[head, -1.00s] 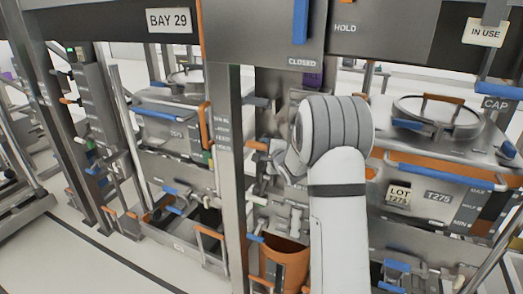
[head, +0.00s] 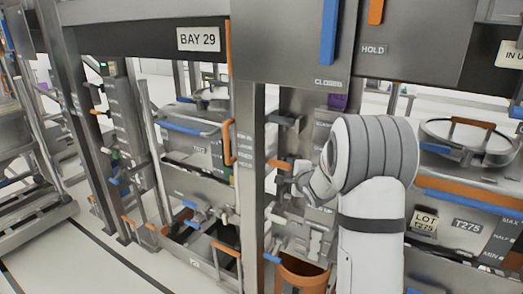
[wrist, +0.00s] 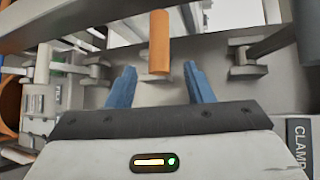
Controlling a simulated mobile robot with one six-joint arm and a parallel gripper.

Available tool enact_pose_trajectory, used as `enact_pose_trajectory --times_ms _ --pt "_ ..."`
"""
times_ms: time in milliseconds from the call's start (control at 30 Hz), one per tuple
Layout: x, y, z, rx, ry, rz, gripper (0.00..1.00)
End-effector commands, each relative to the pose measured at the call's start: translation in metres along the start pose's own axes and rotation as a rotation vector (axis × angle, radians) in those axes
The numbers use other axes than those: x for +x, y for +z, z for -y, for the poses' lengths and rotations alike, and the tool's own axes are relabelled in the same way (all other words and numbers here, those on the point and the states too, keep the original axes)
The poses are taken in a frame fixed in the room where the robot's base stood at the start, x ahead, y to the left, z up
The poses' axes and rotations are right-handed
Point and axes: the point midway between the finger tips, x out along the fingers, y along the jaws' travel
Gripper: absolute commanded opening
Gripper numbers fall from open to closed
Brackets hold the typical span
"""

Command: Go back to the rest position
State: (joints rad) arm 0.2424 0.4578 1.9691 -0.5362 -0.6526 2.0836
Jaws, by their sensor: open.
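My gripper shows in the wrist view (wrist: 156,88) as two blue fingers standing apart, with nothing between their tips that they touch. An orange bar-like handle (wrist: 159,42) stands just ahead of the fingers, between them in the picture; the fingers do not close on it. In the head view my white arm with a grey ribbed joint rises at centre right, in front of the steel rack. The gripper's fingers cannot be made out there, hidden behind my arm or too small to tell.
A steel post (head: 249,190) stands left of my arm. An orange-brown bin (head: 302,275) sits low beside it. A lidded vessel labelled T275 (head: 468,226) stands at right. The BAY 29 beam (head: 130,38) crosses above. Pale floor (head: 60,262) is open at lower left.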

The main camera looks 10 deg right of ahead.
Motion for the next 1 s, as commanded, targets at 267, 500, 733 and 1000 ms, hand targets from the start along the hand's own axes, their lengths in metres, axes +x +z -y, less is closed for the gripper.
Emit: enact_pose_trajectory --times_ms 267,500,733,1000 --pt "-0.091 0.026 0.017 -0.478 0.252 -0.120 0.47" --pt "-0.204 0.057 -0.008 -0.911 0.573 -0.024 0.47" --pt "-0.321 0.093 -0.054 -1.267 0.814 0.291 0.47" --pt "-0.404 0.118 -0.095 -1.489 0.895 0.632 0.47"
